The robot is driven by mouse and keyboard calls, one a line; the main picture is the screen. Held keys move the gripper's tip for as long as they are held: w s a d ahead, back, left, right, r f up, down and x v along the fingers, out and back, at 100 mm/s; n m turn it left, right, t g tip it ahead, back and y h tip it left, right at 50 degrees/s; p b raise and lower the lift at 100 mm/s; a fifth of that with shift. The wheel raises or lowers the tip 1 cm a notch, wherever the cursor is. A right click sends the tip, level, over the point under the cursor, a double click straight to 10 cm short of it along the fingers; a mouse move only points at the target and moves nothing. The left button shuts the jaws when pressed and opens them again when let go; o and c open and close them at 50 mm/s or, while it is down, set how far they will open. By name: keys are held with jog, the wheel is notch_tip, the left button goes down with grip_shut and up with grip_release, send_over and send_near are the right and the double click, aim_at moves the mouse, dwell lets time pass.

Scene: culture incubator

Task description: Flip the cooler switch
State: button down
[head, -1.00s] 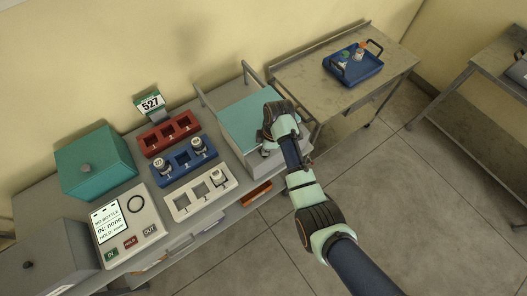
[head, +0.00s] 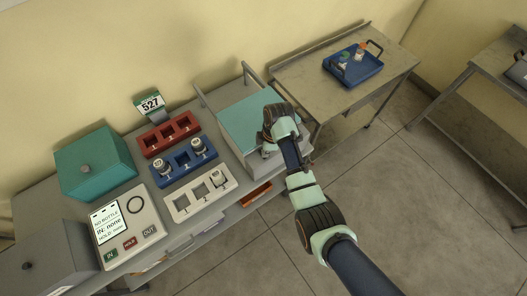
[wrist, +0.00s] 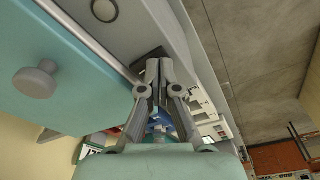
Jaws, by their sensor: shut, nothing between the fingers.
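A grey box with a teal lid (head: 246,122) stands at the right end of the bench, and I take it to be the cooler. In the wrist view its teal lid (wrist: 75,50) carries a round grey knob (wrist: 36,82), and a round grey part (wrist: 105,10) sits on its grey front strip. A dark plate shows behind my fingertips, partly hidden; I cannot tell if it is the switch. My gripper (wrist: 158,66) is shut and empty, at the box's front edge; I cannot tell if it touches. In the head view my wrist hides most of that area.
Left of the box are a red rack (head: 169,136), a blue rack (head: 181,177) with bottles and a white rack (head: 182,208). A display panel (head: 128,229) and a teal box (head: 96,160) stand further left. A blue tray (head: 362,75) is on the back table.

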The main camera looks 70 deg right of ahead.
jog(key=shift+r+p, duration=3.15)
jog(key=shift+r, duration=0.2)
jog(key=w+a+r+m+t+h+p, duration=0.1)
jog(key=w+a+r+t, duration=0.2)
jog(key=w+a+r, duration=0.55)
jog(key=w+a+r+m+t+h+p, duration=0.15)
jog(key=w+a+r, duration=0.4)
jog(key=a, duration=0.55)
jog(key=s+a+r+m+t+y, duration=0.1)
jog(key=s+a+r+t, duration=0.3)
jog(key=a+r, duration=1.3)
jog(key=a+m+t, duration=0.1)
jog(key=a+t, duration=0.1)
jog(key=shift+s+a+r+m+t+y, duration=0.15)
jog(key=shift+a+r+m+t+y, duration=0.05)
jog(key=shift+a+m+t+y, duration=0.15)
jog(key=shift+d, duration=0.1)
